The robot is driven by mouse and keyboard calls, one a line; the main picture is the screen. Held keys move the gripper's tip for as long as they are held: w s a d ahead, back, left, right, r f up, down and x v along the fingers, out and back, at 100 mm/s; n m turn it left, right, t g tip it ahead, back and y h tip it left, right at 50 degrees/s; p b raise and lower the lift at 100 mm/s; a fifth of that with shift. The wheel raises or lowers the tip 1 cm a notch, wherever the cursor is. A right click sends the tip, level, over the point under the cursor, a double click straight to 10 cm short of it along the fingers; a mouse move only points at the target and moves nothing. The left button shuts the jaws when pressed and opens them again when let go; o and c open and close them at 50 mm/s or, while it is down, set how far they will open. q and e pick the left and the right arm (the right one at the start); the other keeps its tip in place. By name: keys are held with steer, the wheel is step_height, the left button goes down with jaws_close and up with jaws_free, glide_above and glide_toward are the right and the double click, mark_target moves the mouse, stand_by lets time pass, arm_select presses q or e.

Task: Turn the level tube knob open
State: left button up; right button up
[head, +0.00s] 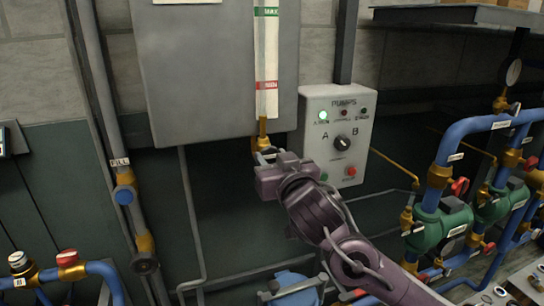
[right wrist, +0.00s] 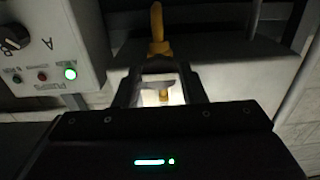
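The level tube (head: 267,58) is a clear vertical strip on the grey tank, with a green MAX mark and a red MIN mark. A brass fitting (head: 262,130) is at its lower end. It also shows in the right wrist view (right wrist: 157,25). My right gripper (head: 268,160) is right below this fitting. Its two fingers (right wrist: 162,88) stand apart on either side of the fitting's end, with a pale gap between them. The knob is mostly hidden by the gripper, and contact is unclear. My left gripper is in neither view.
The pump panel (head: 338,120) with its A/B selector and a lit green lamp is close to the right of the gripper. Blue pipes with green pumps (head: 440,228) fill the right side. A blue-valved pipe (head: 125,195) stands at the left.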

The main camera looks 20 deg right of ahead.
steer(key=c, duration=0.4)
steer(key=shift+f+n+b, duration=0.1)
steer(key=shift+n+b, duration=0.3)
steer(key=shift+n, duration=0.4)
steer(key=n, duration=0.3)
steer(key=shift+b, duration=0.3)
